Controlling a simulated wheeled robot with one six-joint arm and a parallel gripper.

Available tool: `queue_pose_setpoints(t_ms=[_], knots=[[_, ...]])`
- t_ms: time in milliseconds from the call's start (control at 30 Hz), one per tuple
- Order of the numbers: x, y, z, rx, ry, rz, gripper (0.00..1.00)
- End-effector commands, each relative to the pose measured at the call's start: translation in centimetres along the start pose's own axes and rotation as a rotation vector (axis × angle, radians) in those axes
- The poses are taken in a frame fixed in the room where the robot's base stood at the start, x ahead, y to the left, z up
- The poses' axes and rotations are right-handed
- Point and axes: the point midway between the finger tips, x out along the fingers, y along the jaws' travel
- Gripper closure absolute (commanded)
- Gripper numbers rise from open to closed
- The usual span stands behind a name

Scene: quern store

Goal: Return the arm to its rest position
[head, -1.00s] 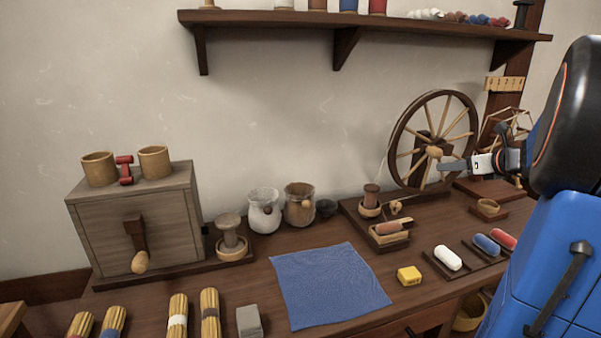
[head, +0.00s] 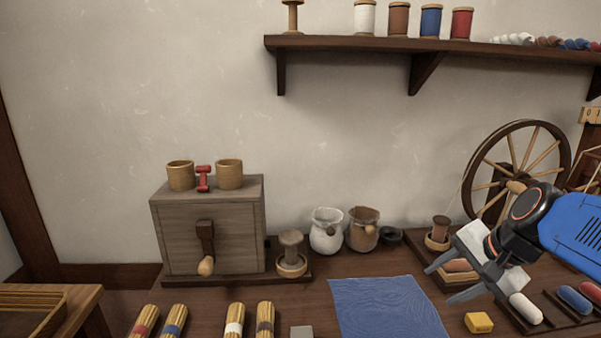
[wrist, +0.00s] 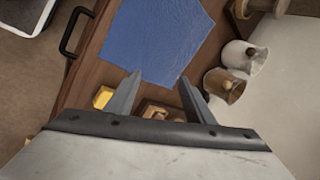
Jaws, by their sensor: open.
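My gripper (head: 451,279) is open and empty above the right part of the workbench, in front of the spinning wheel (head: 511,180). It hides part of the tray with the wooden-spool stand below it. In the wrist view my gripper's two fingers (wrist: 158,92) are spread apart with nothing between them. The blue cloth (wrist: 160,30) lies beyond the fingertips there. In the head view the same cloth (head: 388,308) lies flat to the left of my gripper.
A yellow block (head: 479,322) and a white roll (head: 525,309) lie on the bench close below my gripper. Two pouches, one white (head: 326,231) and one brown (head: 362,230), stand at the back. A grey wooden box with a crank (head: 208,228) stands left. A shelf (head: 440,47) hangs above.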

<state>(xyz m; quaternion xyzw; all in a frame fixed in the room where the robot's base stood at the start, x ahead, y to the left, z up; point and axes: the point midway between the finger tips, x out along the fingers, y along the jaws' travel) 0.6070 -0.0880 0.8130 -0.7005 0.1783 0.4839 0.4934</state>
Motion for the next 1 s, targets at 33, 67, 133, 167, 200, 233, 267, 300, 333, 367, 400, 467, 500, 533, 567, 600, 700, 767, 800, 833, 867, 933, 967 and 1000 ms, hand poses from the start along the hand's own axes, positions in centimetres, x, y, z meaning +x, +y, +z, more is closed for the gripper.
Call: queue_pose_setpoints(t_ms=[33,67,133,167,200,233,267,300,333,367,400,467,500,533,567,600,700,767,800,833,867,933,967,1000], knots=[[0.0,1.0,1.7,-0.118,0.002,0.026,0.52],[-0.1,1.6,2.4,-0.188,0.005,0.043,0.52],[-0.1,3.2,4.0,-0.350,0.011,0.082,0.52],[-0.1,3.9,4.6,-0.419,0.014,0.098,0.52],[-0.2,4.8,5.3,-0.511,0.017,0.120,0.52],[-0.2,5.5,5.7,-0.577,0.021,0.134,0.52],[-0.3,6.1,6.1,-0.642,0.023,0.150,0.52],[-0.3,6.9,6.6,-0.722,0.027,0.168,0.52],[-0.4,7.5,6.8,-0.778,0.030,0.181,0.52],[-0.5,8.0,7.0,-0.829,0.033,0.193,0.52],[-0.5,8.6,7.3,-0.890,0.036,0.208,0.52],[-0.6,9.3,7.5,-0.966,0.041,0.225,0.52],[-0.6,9.7,7.6,-1.005,0.042,0.235,0.52],[-0.6,9.9,7.7,-1.028,0.043,0.241,0.52],[-0.6,10.1,7.7,-1.047,0.044,0.245,0.52],[-0.7,10.3,7.7,-1.064,0.046,0.250,0.52],[-0.7,10.4,7.7,-1.084,0.047,0.255,0.52],[-0.7,10.4,7.7,-1.084,0.047,0.256,0.52],[-0.7,10.4,7.7,-1.083,0.047,0.255,0.52],[-0.7,10.4,7.7,-1.083,0.047,0.255,0.52],[-0.7,10.4,7.7,-1.082,0.047,0.255,0.52],[-0.7,10.4,7.7,-1.081,0.047,0.255,0.52],[-0.7,10.4,7.7,-1.081,0.047,0.255,0.52],[-0.7,10.4,7.7,-1.081,0.047,0.255,0.52]])
